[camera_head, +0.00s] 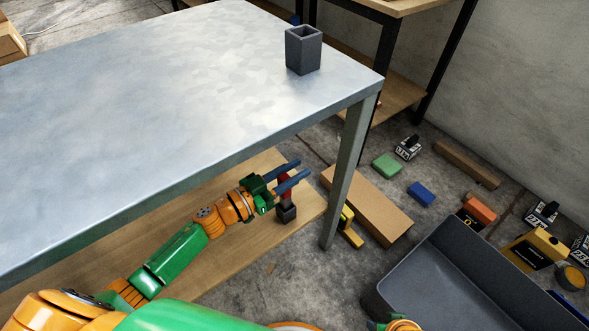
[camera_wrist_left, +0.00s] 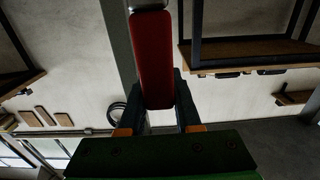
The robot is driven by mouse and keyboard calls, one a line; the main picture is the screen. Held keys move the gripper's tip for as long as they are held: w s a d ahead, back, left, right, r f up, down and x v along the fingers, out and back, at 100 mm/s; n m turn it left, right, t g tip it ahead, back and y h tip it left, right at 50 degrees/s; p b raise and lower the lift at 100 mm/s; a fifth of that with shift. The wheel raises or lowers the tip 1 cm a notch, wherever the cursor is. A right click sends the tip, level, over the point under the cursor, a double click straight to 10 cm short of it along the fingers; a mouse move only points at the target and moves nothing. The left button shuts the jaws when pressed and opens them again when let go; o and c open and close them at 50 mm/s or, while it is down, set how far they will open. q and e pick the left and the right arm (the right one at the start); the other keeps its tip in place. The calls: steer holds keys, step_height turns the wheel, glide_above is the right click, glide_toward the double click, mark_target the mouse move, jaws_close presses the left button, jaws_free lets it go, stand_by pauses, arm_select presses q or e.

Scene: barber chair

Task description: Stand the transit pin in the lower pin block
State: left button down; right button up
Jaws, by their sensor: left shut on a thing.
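My left gripper (camera_head: 290,176) reaches under the metal table and is over the wooden lower shelf. It is shut on the red transit pin (camera_head: 284,187), which stands about upright between the blue fingers. In the left wrist view the red pin (camera_wrist_left: 157,60) lies between the fingers, with a pale grey end at the top edge. A small dark block (camera_head: 286,213), seemingly the lower pin block, shows directly below the pin. I cannot tell whether the pin's lower end is inside it.
A grey open-topped holder (camera_head: 303,58) stands on the metal table (camera_head: 150,90). The table leg (camera_head: 345,185) is right of my left gripper. The wooden shelf (camera_head: 240,247) is clear around the block. A cardboard box (camera_head: 368,205), a grey bin (camera_head: 425,262) and small items are on the floor.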

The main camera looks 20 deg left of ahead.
mark_target(285, 195)
arm_select(q)
steer(key=shift+f+b, duration=1.2)
steer(key=shift+f, duration=0.45)
steer(key=c, duration=0.5)
jaws_free()
steer(key=p+v, duration=0.1)
steer(key=v, duration=0.6)
steer(key=shift+s+p, duration=0.1)
steer(key=shift+p, duration=0.3)
